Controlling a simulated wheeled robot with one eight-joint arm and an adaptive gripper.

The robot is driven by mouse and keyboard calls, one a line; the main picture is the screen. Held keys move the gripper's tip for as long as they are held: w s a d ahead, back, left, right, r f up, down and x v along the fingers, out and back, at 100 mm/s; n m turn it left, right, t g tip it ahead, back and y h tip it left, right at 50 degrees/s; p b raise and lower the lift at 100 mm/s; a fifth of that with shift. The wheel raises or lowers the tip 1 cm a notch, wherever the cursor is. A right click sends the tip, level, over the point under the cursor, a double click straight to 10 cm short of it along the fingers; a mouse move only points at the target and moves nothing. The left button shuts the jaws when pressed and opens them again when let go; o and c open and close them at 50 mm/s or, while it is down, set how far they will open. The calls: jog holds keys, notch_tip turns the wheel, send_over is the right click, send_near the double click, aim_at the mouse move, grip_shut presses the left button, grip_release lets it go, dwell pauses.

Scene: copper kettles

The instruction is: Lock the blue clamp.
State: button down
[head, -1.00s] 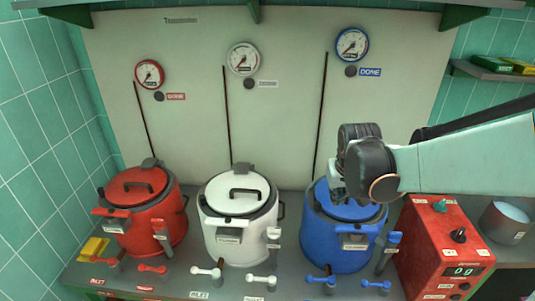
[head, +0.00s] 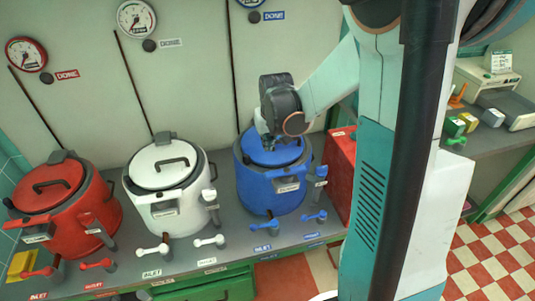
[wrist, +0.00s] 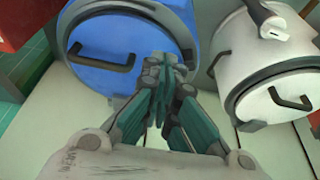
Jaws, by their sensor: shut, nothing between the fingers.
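The blue kettle (head: 270,190) stands at the right end of the row, its blue lid down. It also shows in the wrist view (wrist: 185,30), with a black lid handle (wrist: 103,55). The blue clamp (head: 286,175) appears to be the small piece at the kettle's front rim, above a label plate; whether it is locked is too small to tell. It is not clear in the wrist view. In the wrist view my gripper (wrist: 158,65) is shut and empty, apart from the clamp.
A white kettle (head: 165,190) and a red kettle (head: 60,215) stand to the left. A red control box (head: 339,165) stands right of the blue kettle. The wall panel is behind.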

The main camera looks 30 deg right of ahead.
aim_at(264, 159)
jog(key=b+x, duration=0.3)
jog(key=x, duration=0.7)
jog(key=shift+r, duration=0.1)
jog(key=s, duration=0.1)
jog(key=s+b, duration=0.1)
jog(key=s, duration=0.1)
jog(key=shift+a+r, duration=0.2)
jog(key=shift+a, duration=0.2)
jog(key=shift+s+a, duration=0.15)
jog(key=shift+s, duration=0.3)
